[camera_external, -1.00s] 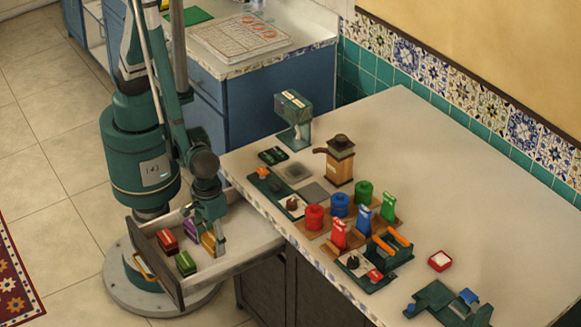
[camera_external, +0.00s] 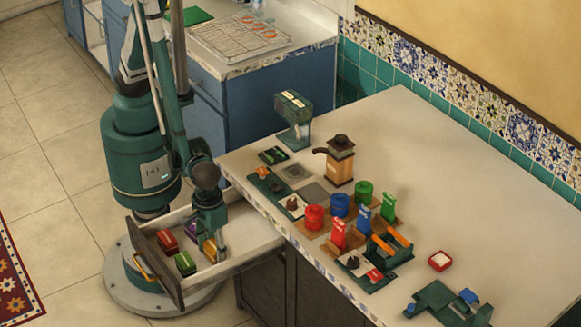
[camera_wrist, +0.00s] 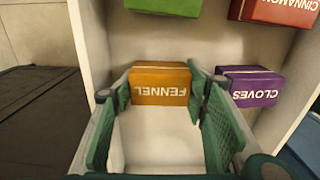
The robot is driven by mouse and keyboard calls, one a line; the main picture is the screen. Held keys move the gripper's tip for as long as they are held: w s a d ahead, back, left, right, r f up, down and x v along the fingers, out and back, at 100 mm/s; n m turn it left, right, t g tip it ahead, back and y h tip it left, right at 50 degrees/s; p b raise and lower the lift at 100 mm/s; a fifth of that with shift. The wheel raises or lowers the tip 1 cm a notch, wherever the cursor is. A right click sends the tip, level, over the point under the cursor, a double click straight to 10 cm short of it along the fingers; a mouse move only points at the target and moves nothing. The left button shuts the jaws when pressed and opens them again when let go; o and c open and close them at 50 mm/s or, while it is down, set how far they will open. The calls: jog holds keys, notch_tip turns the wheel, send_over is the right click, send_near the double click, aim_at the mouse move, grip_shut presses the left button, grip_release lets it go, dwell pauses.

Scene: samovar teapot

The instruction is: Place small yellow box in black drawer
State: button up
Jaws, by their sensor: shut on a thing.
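The small yellow box (camera_wrist: 160,86), labelled FENNEL, is between the fingertips of my gripper (camera_wrist: 161,93) in the wrist view. My gripper is shut on it, with a finger on each side. In the external view the box (camera_external: 208,247) shows as a yellow patch beside my gripper (camera_external: 215,245), partly covered by it. Both are inside the open dark-fronted drawer (camera_external: 160,270), low over its pale floor. I cannot tell whether the box touches the floor.
The drawer also holds a red CINNAMON box (camera_external: 167,241), a green box (camera_external: 185,263) and a purple CLOVES box (camera_wrist: 249,87). The cloves box is just right of my right finger in the wrist view. The counter (camera_external: 470,190) above carries coloured canisters and a grinder (camera_external: 340,160).

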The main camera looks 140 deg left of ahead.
aim_at(213, 246)
jog(key=shift+f, duration=0.15)
jog(key=o, duration=0.9)
notch_tip(213, 246, up, 12)
jog(key=p, duration=0.3)
dwell(0.5)
jog(key=shift+r, duration=0.2)
dwell(0.3)
